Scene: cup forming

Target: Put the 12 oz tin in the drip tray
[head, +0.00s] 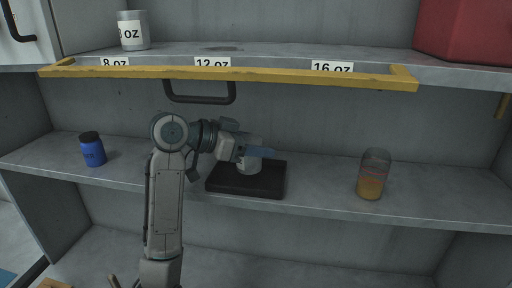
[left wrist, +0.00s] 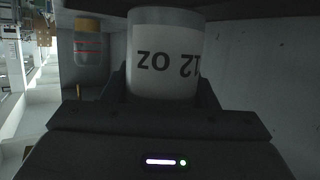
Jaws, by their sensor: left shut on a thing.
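The 12 oz tin (left wrist: 163,60) is a pale cylinder with a white label reading "12 oz", upside down in the left wrist view. My left gripper (left wrist: 165,85) is shut on it, one finger on each side. In the head view the tin (head: 249,166) is partly hidden by my left gripper (head: 255,153). It is at the black drip tray (head: 245,188) on the middle shelf. I cannot tell whether it touches the tray. My right gripper is not in view.
A blue jar (head: 92,150) stands left on the middle shelf, and a glass jar with orange contents (head: 371,175) stands right. Above, a yellow rail (head: 290,76) edges the upper shelf, which holds an 8 oz tin (head: 132,31) and a red box (head: 465,30).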

